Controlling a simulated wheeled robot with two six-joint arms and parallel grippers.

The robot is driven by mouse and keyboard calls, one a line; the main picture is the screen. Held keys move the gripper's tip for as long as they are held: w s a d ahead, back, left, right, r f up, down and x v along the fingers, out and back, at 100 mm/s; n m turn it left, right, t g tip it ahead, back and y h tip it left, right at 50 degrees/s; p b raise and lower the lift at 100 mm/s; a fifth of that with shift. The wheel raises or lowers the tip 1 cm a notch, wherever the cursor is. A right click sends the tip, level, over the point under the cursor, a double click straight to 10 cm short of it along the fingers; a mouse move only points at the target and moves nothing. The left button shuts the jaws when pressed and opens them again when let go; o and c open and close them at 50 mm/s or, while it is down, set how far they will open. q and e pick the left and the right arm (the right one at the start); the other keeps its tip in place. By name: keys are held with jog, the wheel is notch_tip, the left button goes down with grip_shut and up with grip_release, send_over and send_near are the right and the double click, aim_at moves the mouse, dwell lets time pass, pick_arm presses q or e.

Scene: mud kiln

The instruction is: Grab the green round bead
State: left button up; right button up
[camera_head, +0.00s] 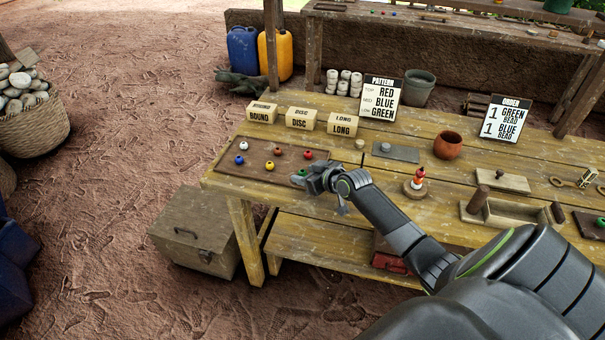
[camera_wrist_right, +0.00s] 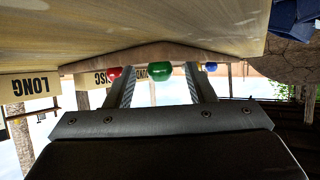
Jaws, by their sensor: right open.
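The green round bead (camera_head: 303,172) sits at the right front end of the dark bead board (camera_head: 228,167), partly hidden by my right gripper (camera_head: 299,180). In the right wrist view, which is upside down, the green bead (camera_wrist_right: 160,71) shows between the two open fingers (camera_wrist_right: 161,88). I cannot tell whether either finger touches it. A red bead (camera_wrist_right: 114,72) and a blue bead (camera_wrist_right: 211,66) show outside the fingers. My left gripper is not in view.
Other beads stand on the board: blue (camera_head: 244,146), white (camera_head: 239,160), red (camera_head: 308,154). A clay pot (camera_head: 447,145) is farther back.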

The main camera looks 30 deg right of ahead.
jog(key=shift+c, duration=0.4)
jog(key=c, duration=0.9)
jog(key=shift+c, duration=0.2)
